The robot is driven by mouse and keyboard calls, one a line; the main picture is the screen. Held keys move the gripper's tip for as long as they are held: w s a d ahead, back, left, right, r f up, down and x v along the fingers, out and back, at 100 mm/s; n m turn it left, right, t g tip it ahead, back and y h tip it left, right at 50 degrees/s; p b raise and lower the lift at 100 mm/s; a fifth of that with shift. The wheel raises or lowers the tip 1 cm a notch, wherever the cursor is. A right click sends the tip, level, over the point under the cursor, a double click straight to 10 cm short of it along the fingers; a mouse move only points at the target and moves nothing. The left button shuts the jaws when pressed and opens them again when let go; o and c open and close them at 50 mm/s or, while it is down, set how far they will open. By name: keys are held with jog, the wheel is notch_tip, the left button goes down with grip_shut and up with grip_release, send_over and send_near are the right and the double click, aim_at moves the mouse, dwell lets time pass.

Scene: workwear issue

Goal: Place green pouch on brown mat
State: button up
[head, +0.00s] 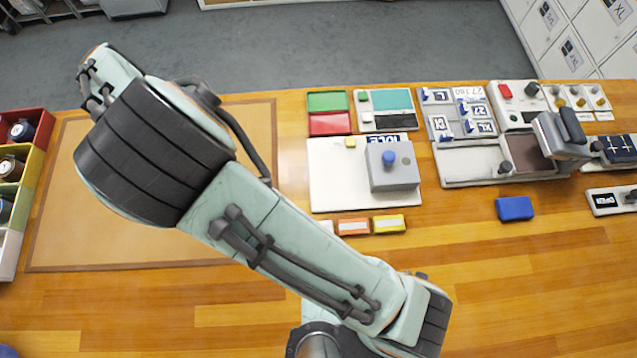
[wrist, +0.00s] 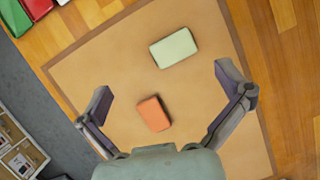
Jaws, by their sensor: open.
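A pale green pouch (wrist: 173,47) lies flat on the brown mat (wrist: 90,75) in the wrist view. An orange pouch (wrist: 154,114) lies on the same mat, apart from the green one and nearer to my gripper's base. My gripper (wrist: 163,80) is open and empty above the mat, its fingers spread wide to either side; neither pouch is between closed fingers. In the head view the brown mat (head: 60,225) shows at the left, partly covered by my arm, which hides the pouches and the gripper there.
Coloured bins (head: 22,160) stand along the left edge. Right of the mat are a white board with a grey box (head: 392,170), small orange (head: 353,226) and yellow (head: 389,223) blocks, and a blue block (head: 514,208). Several trays and devices stand at the back right. The front right table is clear.

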jog(key=d+r+m+g+y, duration=0.1)
jog(key=d+r+m+y, duration=0.2)
jog(key=d+r+m, duration=0.55)
jog(key=s+d+m+t+y, duration=0.1)
jog(key=s+d+m, duration=0.4)
jog(key=s+d, duration=0.8)
jog(key=d+t, duration=0.1)
jog(key=d, duration=0.3)
jog(key=shift+s+r+m, duration=0.15)
jog(key=shift+s+m, duration=0.05)
jog(key=shift+m, duration=0.15)
jog(key=shift+d, duration=0.1)
